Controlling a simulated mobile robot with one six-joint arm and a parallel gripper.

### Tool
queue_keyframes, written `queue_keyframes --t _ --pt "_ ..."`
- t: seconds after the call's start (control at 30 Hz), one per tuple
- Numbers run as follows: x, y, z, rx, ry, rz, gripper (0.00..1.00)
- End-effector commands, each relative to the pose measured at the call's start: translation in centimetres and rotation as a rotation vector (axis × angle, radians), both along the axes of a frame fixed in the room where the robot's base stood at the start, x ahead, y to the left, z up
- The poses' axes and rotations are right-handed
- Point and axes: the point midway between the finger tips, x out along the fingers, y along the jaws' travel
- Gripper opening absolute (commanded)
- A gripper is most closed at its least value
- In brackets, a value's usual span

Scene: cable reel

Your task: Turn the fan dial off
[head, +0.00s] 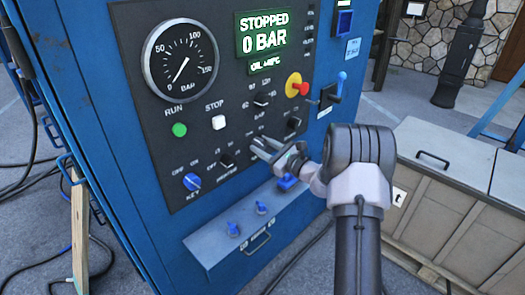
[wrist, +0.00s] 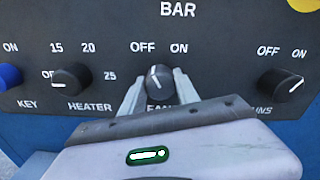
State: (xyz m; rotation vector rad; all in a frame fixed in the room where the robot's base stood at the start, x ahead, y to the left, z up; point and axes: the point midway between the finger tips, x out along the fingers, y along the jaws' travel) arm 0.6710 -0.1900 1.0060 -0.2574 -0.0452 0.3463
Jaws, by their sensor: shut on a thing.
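The fan dial (wrist: 160,80) is a small black knob with a white pointer mark, below the labels OFF and ON. The mark points up and slightly left, toward the OFF side. My gripper (wrist: 158,88) has one finger on each side of the dial and is shut on it. The FAN label below is partly covered by my gripper. In the head view my gripper (head: 264,150) reaches the lower part of the dark panel (head: 150,110) from the right and hides the dial.
The heater dial (wrist: 72,78) is left of the fan dial, and another OFF/ON dial (wrist: 280,85) is to its right. A red emergency button (head: 302,88) and a blue-handled lever (head: 335,88) are higher up. A grey ledge with blue knobs (head: 233,228) juts out below.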

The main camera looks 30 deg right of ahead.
Motion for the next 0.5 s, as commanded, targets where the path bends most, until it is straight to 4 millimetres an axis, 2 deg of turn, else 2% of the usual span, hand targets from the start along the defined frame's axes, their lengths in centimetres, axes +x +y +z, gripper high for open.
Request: queue_keyframes --t 0.5 --pt "-0.02 0.01 -0.01 -0.053 -0.018 0.0 0.0"
